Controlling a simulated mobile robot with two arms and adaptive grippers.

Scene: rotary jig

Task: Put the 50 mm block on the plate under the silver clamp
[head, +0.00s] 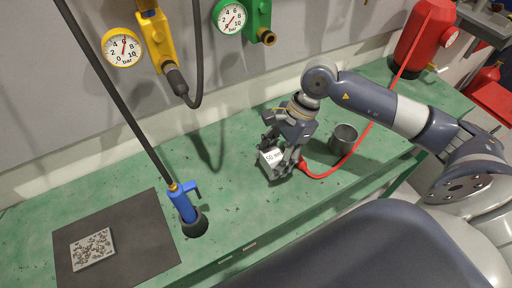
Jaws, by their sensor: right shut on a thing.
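The white block marked "50 mm" (272,160) is between the fingers of my right gripper (279,158), which is shut on it. I cannot tell whether the block touches the green bench or hangs just above it. A speckled grey square plate (92,249) lies on a dark mat at the lower left, far from my right gripper. I cannot tell whether it is the task's plate. No silver clamp shows in this view. My left gripper is not in view.
A blue tool (184,204) on a black hose stands in a dark holder beside the dark mat (146,235). A grey metal cup (343,138) and a red hose (352,152) are right of my gripper. A red tank (425,38) stands at the back right. Green bench (235,205) is clear between holder and block.

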